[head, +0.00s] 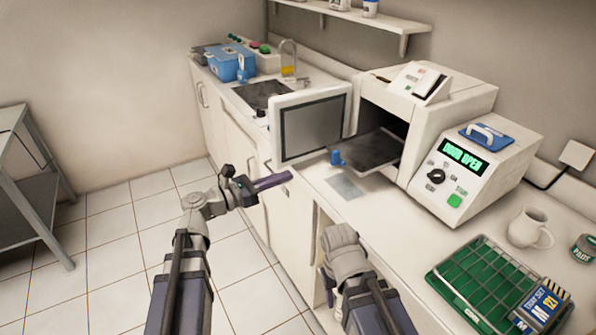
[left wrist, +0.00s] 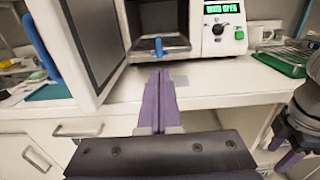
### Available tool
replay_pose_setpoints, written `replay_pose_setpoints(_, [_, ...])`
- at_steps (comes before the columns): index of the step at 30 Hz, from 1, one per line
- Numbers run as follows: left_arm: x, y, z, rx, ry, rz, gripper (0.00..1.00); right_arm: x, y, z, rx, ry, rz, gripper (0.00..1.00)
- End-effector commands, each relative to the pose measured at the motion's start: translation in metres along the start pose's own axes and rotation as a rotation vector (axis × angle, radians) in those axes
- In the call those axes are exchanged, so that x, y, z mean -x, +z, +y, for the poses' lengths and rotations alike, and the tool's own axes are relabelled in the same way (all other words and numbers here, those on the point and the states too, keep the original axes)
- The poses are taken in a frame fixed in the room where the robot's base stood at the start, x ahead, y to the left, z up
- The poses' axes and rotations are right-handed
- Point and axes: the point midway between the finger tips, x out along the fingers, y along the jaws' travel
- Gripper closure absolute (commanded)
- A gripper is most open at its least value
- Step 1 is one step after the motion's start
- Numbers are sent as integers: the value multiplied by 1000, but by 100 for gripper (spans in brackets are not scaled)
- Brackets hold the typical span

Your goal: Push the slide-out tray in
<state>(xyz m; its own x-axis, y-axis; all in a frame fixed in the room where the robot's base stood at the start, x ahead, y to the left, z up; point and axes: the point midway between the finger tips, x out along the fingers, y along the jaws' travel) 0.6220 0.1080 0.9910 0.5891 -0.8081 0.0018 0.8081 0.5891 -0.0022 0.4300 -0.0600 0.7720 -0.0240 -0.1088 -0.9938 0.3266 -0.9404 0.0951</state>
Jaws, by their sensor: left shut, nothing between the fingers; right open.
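The dark slide-out tray (head: 368,150) sticks out of the open white sterilizer (head: 440,125) in the head view, with a blue knob (head: 337,157) at its front. In the left wrist view the knob (left wrist: 158,46) stands just beyond my fingertips, in line with them. My left gripper (head: 284,178) is shut and empty, its purple fingers (left wrist: 159,78) pointing toward the tray and apart from it in the head view. My right gripper is low by the counter's front edge, mostly hidden behind its wrist; its purple fingers (left wrist: 287,150) show apart in the left wrist view.
The sterilizer's door (head: 310,126) hangs open left of the tray; its display reads "DOOR OPEN". A green rack (head: 440,275) and a white mug (head: 528,228) sit on the right counter. A sink (head: 262,94) and blue box (head: 232,65) lie behind the door.

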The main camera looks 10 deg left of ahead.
Motion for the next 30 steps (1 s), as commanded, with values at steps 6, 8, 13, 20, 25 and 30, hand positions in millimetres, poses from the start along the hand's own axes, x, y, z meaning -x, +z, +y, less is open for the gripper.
replay_pose_setpoints(6, [-46,0,0,-2,-6,1,100,0,0,0,0,0,0,50])
replay_pose_setpoints(8, [-58,0,0,-2,-6,1,100,0,0,0,0,0,0,50])
replay_pose_setpoints(13, [-90,0,0,-2,-5,1,100,0,0,0,0,0,0,50])
replay_pose_setpoints(20, [-118,-1,0,-2,-3,1,100,0,0,0,0,0,0,50])
replay_pose_setpoints(25, [-127,-1,-1,-2,-2,1,100,0,0,0,0,0,0,50])
replay_pose_setpoints(30, [-128,-1,-1,-2,-1,1,100,0,0,0,0,0,0,50])
